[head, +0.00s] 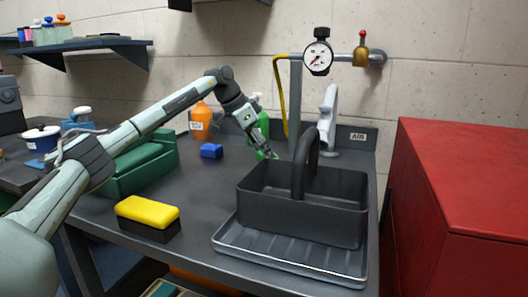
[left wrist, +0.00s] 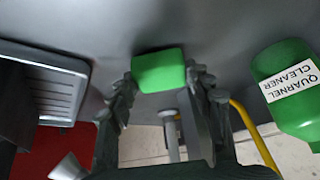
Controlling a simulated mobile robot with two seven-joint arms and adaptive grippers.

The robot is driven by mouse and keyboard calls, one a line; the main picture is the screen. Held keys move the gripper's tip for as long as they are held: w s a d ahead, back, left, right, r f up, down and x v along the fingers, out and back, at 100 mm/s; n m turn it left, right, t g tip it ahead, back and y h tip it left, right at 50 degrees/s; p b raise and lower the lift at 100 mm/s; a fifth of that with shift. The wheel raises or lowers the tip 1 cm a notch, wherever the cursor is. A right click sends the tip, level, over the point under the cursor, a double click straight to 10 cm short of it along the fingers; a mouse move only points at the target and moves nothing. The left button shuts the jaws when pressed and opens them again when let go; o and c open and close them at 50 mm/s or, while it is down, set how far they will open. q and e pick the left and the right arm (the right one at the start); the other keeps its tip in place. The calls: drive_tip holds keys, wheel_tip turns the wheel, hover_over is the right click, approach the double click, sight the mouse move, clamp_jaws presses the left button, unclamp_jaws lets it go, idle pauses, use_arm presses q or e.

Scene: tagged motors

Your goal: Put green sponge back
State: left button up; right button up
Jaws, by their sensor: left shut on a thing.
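The green sponge (left wrist: 158,71) shows in the left wrist view as a small green block between the fingertips. My left gripper (left wrist: 160,88) is shut on it. In the head view my left gripper (head: 268,154) points down at the back of the bench, behind the left rear corner of the dark caddy (head: 300,215). The sponge cannot be made out there. I cannot tell whether the sponge touches the bench. My right gripper is in neither view.
The caddy, with a tall handle, stands on a grey ribbed tray (head: 290,262). A green cleaner bottle (left wrist: 285,90) stands near the gripper. A red cabinet (head: 460,190) is right.

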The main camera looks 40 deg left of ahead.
use_arm(q)
drive_tip(key=shift+f, duration=0.1)
drive_tip(key=o, duration=1)
drive_tip(key=shift+c, duration=0.2)
drive_tip(key=shift+r, duration=0.25)
drive_tip(key=v, duration=1.1)
drive_tip(key=shift+s+r, duration=0.25)
drive_tip(key=shift+a, duration=0.1)
